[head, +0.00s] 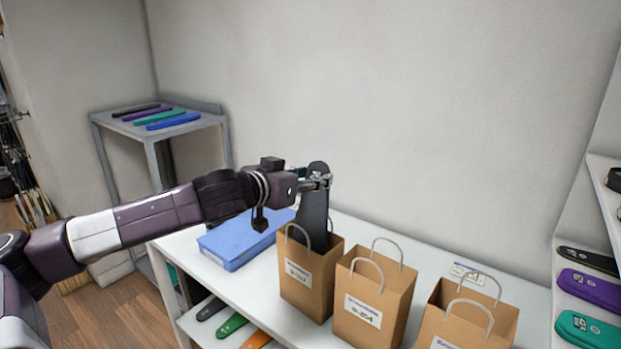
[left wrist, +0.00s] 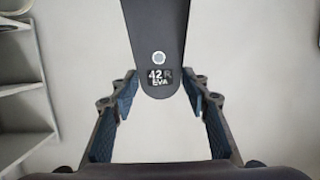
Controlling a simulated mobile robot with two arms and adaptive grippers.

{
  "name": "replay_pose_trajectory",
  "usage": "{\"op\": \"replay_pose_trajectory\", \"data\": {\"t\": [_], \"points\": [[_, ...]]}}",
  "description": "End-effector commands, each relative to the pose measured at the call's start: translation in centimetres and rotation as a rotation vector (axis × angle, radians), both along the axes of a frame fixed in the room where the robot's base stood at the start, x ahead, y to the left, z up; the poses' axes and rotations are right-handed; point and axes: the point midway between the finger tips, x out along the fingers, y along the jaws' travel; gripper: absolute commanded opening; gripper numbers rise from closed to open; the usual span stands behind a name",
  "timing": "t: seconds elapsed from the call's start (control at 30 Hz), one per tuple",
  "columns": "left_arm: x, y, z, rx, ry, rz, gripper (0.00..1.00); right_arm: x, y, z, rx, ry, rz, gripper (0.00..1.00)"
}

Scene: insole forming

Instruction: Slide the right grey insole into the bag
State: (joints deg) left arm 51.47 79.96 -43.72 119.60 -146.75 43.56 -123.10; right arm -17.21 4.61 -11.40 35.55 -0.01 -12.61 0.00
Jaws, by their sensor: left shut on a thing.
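My left gripper (head: 322,183) is shut on the dark grey insole (head: 314,215) near its upper end. The insole hangs upright, and its lower part is inside the mouth of the leftmost brown paper bag (head: 306,290), where the bag's wall hides it. In the left wrist view the insole (left wrist: 155,30) shows a label reading 42 R EVA, and its rounded end lies between the two fingers of the gripper (left wrist: 160,95). The right gripper is in neither view.
Two more paper bags, a middle one (head: 372,310) and a right one (head: 470,325), stand in a row on the white table (head: 420,255). A blue box (head: 238,240) lies left of the bags. Coloured insoles lie on a grey rack (head: 150,132) and right shelves.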

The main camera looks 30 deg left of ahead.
Motion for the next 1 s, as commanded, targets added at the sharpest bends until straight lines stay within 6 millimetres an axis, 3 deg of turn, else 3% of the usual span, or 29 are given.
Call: {"op": "replay_pose_trajectory", "data": {"t": [0.4,0.43,0.6,1.0], "points": [[0.01,-0.01,-0.56,0.0,-0.001,0.0,0.19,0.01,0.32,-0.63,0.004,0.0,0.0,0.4],[0.01,-0.01,-0.56,0.0,-0.001,0.0,0.46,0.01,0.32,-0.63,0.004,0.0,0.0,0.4],[0.0,-0.01,-0.57,0.0,-0.001,0.0,0.63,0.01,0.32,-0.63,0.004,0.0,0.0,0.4],[-0.64,0.09,-0.38,0.002,-0.001,0.0,0.63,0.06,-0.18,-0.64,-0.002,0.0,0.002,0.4]]}}
